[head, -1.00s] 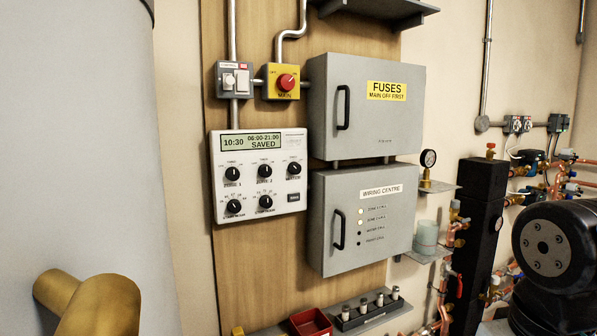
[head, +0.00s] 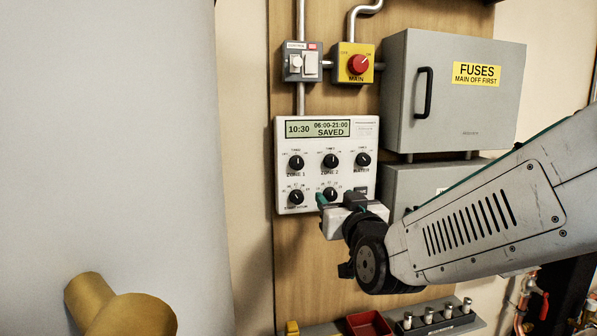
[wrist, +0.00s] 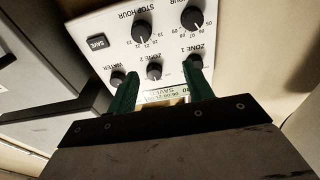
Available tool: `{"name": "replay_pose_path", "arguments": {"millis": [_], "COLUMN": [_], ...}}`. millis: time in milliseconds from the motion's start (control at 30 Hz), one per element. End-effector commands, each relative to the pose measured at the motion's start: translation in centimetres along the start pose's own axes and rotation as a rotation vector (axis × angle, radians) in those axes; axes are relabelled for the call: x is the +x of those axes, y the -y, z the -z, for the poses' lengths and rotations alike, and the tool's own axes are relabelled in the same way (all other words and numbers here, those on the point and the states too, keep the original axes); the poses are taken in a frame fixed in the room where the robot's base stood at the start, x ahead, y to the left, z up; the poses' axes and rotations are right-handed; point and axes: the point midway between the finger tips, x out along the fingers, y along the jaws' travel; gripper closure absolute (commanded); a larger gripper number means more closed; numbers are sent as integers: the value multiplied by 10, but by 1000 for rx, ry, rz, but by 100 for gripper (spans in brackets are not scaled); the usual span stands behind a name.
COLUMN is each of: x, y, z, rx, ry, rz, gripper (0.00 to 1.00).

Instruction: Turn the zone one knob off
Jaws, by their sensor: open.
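The zone 1 knob (head: 296,162) is a black round knob with a white pointer line, at the left of the upper knob row on the white controller panel (head: 284,136). In the upside-down wrist view the zone 1 knob (wrist: 194,62) is partly covered by the right finger. The zone 2 knob (head: 330,161) also shows in the wrist view (wrist: 154,71), between the fingers. My gripper (head: 335,199) is open and empty, with green fingers, before the panel's lower right part. It also shows in the wrist view (wrist: 160,78). Contact cannot be told.
The water knob (head: 362,160) and the start hour knob (head: 297,197) are close by. The grey fuse box (head: 450,110) is right of the panel. A large pale cylinder (head: 110,150) with a brass fitting (head: 125,312) fills the left. A red tray (head: 367,325) sits below.

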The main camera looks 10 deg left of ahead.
Motion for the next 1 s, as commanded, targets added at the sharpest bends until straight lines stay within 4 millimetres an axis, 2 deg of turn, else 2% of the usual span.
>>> {"name": "replay_pose_path", "arguments": {"millis": [33,100,267,467,800,1000], "x": [7,11,12,27,76,86], "y": [19,36,58,61,60,61], "z": [0,4,11,18,33,37], "rx": [-1,-3,-3,-3,-3,-3], "ry": [-66,-153,-274,-305,-302,-302], "rz": [11,10,7,3,2,3], "gripper": [49,49,49,49,49,49]}}
